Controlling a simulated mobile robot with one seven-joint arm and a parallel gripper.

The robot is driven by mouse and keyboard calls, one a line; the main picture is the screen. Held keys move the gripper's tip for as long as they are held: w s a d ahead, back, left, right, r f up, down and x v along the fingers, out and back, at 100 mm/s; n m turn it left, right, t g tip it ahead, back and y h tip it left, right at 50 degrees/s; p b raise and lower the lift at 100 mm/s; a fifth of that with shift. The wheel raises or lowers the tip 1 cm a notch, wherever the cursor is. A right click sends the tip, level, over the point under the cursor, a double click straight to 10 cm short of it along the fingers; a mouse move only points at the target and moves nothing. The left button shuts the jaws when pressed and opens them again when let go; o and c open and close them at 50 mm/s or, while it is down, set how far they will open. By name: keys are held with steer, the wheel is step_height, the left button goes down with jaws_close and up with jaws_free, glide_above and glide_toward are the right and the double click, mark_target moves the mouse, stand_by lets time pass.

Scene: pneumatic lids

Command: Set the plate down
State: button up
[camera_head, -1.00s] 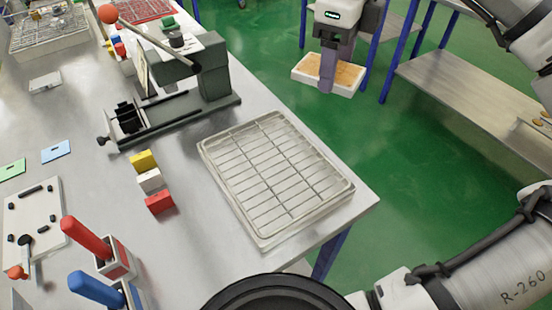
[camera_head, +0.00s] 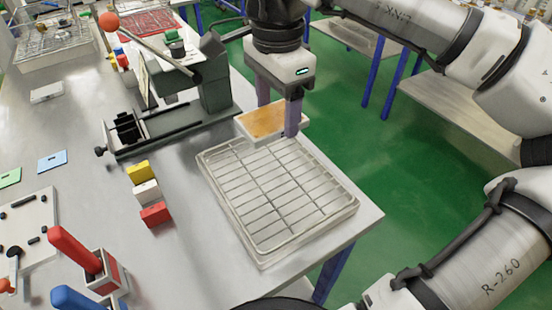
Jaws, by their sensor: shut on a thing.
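My gripper (camera_head: 278,118) is shut on the plate (camera_head: 262,122), a white rectangular piece with an orange-brown, wood-like top face. The gripper points down and the plate looks about level. In the picture the plate overlaps the far edge of a wire-grid tray (camera_head: 330,236) on the metal table. It appears held above the table, but I cannot tell the exact height. The gripper's fingers hide part of the plate's right side. The grid tray looks empty.
A dark green press with a long lever (camera_head: 213,88) stands left of the plate. Yellow, white and red blocks (camera_head: 147,192) lie left of the tray. Red (camera_head: 75,248) and blue (camera_head: 78,300) handles stand at front left. Green floor lies beyond the table's right edge.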

mark_target(276, 173)
step_height(276, 173, down, 12)
steer(key=shift+f+p, duration=0.1)
steer(key=shift+p, duration=0.4)
steer(key=shift+f+b, duration=0.15)
steer(key=shift+b, duration=0.15)
steer(key=o, duration=1.1)
steer(key=shift+o, duration=0.4)
steer(key=shift+r, duration=0.2)
step_height(276, 173, up, 12)
steer(key=shift+r+b, duration=0.1)
steer(key=shift+b, duration=0.45)
steer(key=shift+s, duration=0.1)
